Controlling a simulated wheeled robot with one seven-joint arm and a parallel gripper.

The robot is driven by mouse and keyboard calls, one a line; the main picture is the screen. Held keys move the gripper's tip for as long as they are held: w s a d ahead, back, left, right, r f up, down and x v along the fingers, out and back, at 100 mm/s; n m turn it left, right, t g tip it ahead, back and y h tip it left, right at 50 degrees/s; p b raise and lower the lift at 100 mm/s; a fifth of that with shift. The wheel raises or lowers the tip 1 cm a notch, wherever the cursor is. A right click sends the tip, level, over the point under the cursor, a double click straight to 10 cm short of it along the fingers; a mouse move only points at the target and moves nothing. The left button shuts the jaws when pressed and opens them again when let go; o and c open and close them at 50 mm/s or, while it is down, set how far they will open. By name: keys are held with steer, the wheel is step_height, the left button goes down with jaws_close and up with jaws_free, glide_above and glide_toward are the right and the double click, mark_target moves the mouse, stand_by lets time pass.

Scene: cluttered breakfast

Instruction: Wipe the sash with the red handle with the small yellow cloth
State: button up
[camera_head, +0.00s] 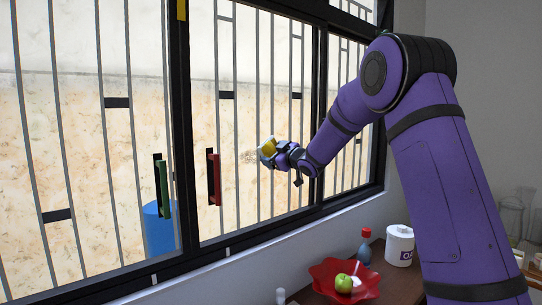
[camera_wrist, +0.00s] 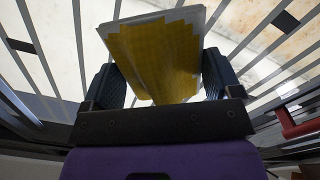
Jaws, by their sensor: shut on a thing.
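The sash with the red handle (camera_head: 235,110) is the middle window pane, with grey vertical bars seen through it. Its red handle (camera_head: 214,178) is upright on the left frame; it also shows at the right of the wrist view (camera_wrist: 298,122). My gripper (camera_head: 268,152) is shut on the small yellow cloth (camera_wrist: 155,58), which has pale edges and lies between both fingers. The cloth is at the glass, right of the red handle; I cannot tell if it touches.
A green handle (camera_head: 161,188) is on the sash to the left. A blue cylinder (camera_head: 158,230) shows behind the glass. Below are a red bowl (camera_head: 322,279) with a green apple (camera_head: 343,283), a blue bottle (camera_head: 365,247) and a white canister (camera_head: 399,246).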

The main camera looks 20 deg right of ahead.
mark_target(238, 157)
steer(key=shift+w+d, duration=0.3)
steer(key=shift+d, duration=0.6)
steer(key=shift+a, duration=0.1)
steer(key=shift+s+a, duration=0.35)
steer(key=shift+a, duration=0.5)
steer(key=shift+s+a, duration=0.3)
steer(key=shift+a, duration=0.55)
steer(key=shift+s+a, duration=0.55)
steer(key=shift+a, duration=1.3)
steer(key=shift+s+a, duration=0.55)
steer(key=shift+a, duration=1.3)
steer(key=shift+s+a, duration=0.55)
steer(key=shift+a, duration=1.3)
steer(key=shift+v, duration=2.95)
steer(key=shift+s+d, duration=0.1)
